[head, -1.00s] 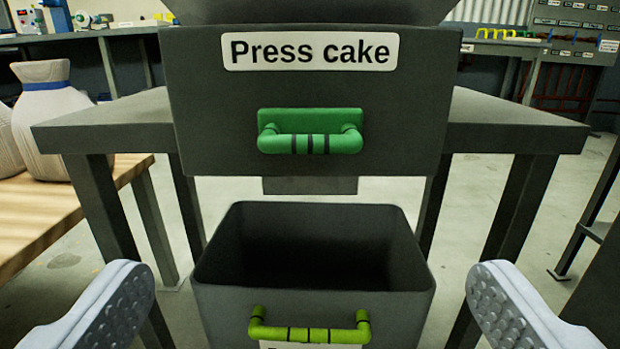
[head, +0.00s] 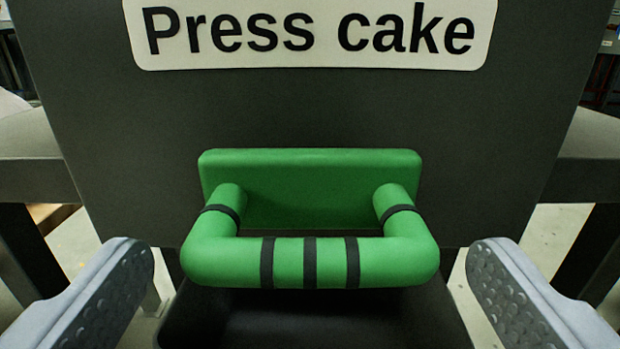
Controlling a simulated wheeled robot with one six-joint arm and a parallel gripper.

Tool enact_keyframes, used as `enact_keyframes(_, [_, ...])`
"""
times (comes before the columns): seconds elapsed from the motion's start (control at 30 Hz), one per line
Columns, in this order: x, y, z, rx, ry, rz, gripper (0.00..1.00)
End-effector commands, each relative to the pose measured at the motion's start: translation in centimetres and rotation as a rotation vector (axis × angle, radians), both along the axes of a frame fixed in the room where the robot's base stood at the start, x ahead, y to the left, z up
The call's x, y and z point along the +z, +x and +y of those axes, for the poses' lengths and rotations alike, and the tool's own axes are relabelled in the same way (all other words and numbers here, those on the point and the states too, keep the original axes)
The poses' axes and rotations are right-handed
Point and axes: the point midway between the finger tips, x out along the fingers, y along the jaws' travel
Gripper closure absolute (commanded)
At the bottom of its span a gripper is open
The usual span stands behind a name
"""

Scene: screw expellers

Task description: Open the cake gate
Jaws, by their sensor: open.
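The cake gate is a dark grey panel (head: 310,110) with a white label (head: 312,35) reading "Press cake". A green handle (head: 310,262) with black bands sticks out from its lower part on a green backing plate (head: 318,178). My gripper (head: 310,285) is open, with one grey padded finger at the lower left and the other at the lower right. The handle's bar lies between the two fingers in the picture, with a gap on each side. Neither finger touches it.
Grey table parts (head: 590,165) flank the panel left and right. Pale floor (head: 550,235) shows beyond.

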Motion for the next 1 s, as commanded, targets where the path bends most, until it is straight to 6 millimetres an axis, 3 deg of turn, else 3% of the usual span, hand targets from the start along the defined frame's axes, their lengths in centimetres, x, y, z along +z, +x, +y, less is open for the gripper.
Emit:
enact_keyframes(0.2, [0.0, 2.2, 0.0, 0.000, 0.000, 0.000, 0.02])
enact_keyframes(0.57, [0.0, 2.7, 0.0, 0.000, 0.000, 0.000, 0.02])
enact_keyframes(0.67, [0.0, 2.7, 0.0, 0.000, 0.000, 0.000, 0.16])
enact_keyframes(0.9, [0.0, 2.7, 0.0, 0.000, 0.000, 0.000, 0.61])
enact_keyframes(1.0, [0.0, 2.4, 0.0, 0.000, 0.000, 0.000, 0.61])
